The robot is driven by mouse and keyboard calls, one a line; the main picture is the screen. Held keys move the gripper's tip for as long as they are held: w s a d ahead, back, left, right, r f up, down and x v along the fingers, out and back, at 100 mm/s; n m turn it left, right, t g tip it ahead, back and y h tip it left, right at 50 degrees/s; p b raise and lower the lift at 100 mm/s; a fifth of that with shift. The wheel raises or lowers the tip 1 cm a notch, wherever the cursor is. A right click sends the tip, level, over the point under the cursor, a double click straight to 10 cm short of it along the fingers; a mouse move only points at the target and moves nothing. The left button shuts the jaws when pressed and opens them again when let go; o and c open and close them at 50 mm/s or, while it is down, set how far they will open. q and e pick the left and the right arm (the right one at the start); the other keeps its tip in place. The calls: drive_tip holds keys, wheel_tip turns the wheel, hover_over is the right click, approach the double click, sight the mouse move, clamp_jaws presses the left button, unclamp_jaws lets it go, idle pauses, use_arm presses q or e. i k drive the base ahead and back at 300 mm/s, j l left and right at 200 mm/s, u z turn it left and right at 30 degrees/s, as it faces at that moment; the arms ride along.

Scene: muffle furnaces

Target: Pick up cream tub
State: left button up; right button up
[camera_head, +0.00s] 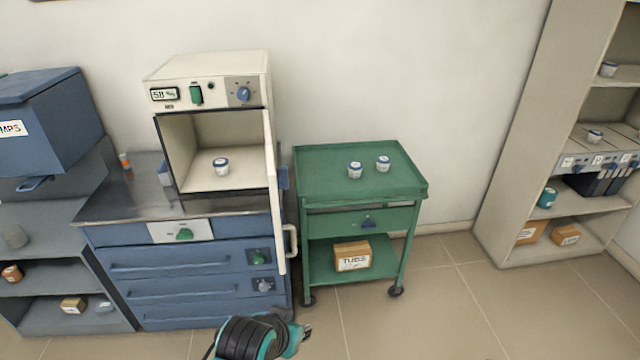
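Several small pale tubs with blue bands or lids are in view, and I cannot tell which is the cream tub. One tub (221,167) stands inside the open furnace (207,80). Two more, a left tub (355,170) and a right tub (383,162), stand upright and apart on the green cart's top (325,186). Similar tubs stand on the right shelf unit, an upper one (608,69) and a lower one (594,136). No tub is seen held.
The furnace door (274,190) hangs open at the right side of the chamber, close to the cart. A cardboard box (352,256) sits on the cart's lower shelf. The floor (450,290) between the cart and the shelf unit (515,140) is clear.

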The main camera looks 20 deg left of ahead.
sight(221, 165)
drive_tip(key=i+l+u, duration=0.1)
drive_tip(key=l+u, duration=0.15)
drive_tip(key=u, duration=0.2)
drive_tip(key=i+l+u, duration=0.1)
drive_tip(key=l+u, duration=0.15)
drive_tip(key=u, duration=0.15)
drive_tip(key=l+u, duration=0.3)
drive_tip(key=u, duration=0.15)
drive_tip(key=i+j+z, duration=0.1)
drive_tip(key=j, duration=0.25)
drive_tip(key=i+j+z, duration=0.15)
drive_tip(key=j, duration=0.25)
drive_tip(key=i+j+z, duration=0.1)
drive_tip(key=j, duration=0.25)
drive_tip(key=i+j+z, duration=0.15)
drive_tip(key=j, duration=0.25)
drive_tip(key=i+j+z, duration=0.1)
drive_tip(key=i+z, duration=0.4)
drive_tip(key=i+j+z, duration=0.2)
drive_tip(key=i+z, duration=0.25)
drive_tip(key=i+j, duration=0.1)
